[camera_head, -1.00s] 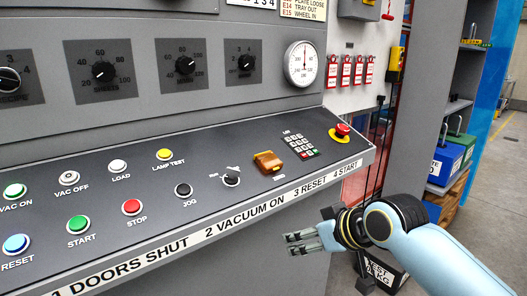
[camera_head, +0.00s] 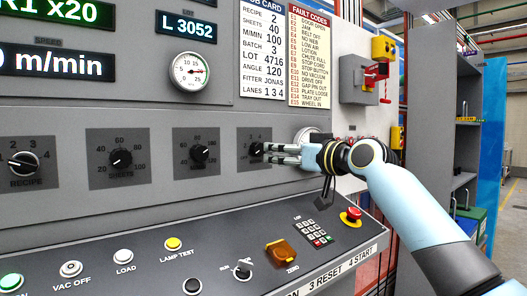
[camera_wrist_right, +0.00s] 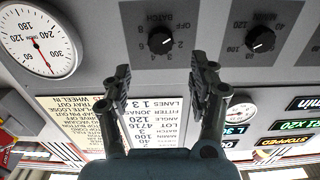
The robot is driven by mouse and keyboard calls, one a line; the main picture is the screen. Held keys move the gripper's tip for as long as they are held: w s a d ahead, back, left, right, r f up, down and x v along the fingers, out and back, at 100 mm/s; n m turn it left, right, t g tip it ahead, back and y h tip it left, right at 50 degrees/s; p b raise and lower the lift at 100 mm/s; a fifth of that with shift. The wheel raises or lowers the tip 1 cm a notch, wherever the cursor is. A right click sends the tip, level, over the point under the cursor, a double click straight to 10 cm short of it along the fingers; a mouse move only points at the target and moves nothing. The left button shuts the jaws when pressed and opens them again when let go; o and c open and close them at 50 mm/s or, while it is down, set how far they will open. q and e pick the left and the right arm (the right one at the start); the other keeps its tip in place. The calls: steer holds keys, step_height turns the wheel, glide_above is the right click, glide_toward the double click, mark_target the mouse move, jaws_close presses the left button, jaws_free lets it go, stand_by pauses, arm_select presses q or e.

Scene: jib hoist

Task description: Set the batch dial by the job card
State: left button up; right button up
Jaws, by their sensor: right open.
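The batch dial (camera_head: 256,149) is a black knob on a dark square plate, at the right end of the dial row. It shows whole in the right wrist view (camera_wrist_right: 161,40), upside down, with its pale pointer mark appearing to lie near the 2. My right gripper (camera_head: 273,154) is open in front of the panel. In the wrist view its fingers (camera_wrist_right: 160,72) are spread, with the knob beyond and between their tips; nothing is between them. I cannot tell whether they touch it. The job card (camera_head: 263,50) reads BATCH 3. My left gripper is not in view.
The sheets dial (camera_head: 121,158) and another dial (camera_head: 199,154) sit left of the batch dial. A round gauge (camera_wrist_right: 40,40) is beside it, mostly hidden by my gripper in the head view. Below slopes a button desk with a keypad (camera_head: 313,233) and a red emergency button (camera_head: 352,216).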

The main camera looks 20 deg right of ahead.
mark_target(260, 150)
steer(key=x, duration=0.8)
steer(key=shift+a, duration=0.15)
steer(key=shift+c, duration=0.4)
steer(key=shift+f, duration=0.1)
steer(key=c, duration=1.1)
steer(key=shift+o, duration=0.2)
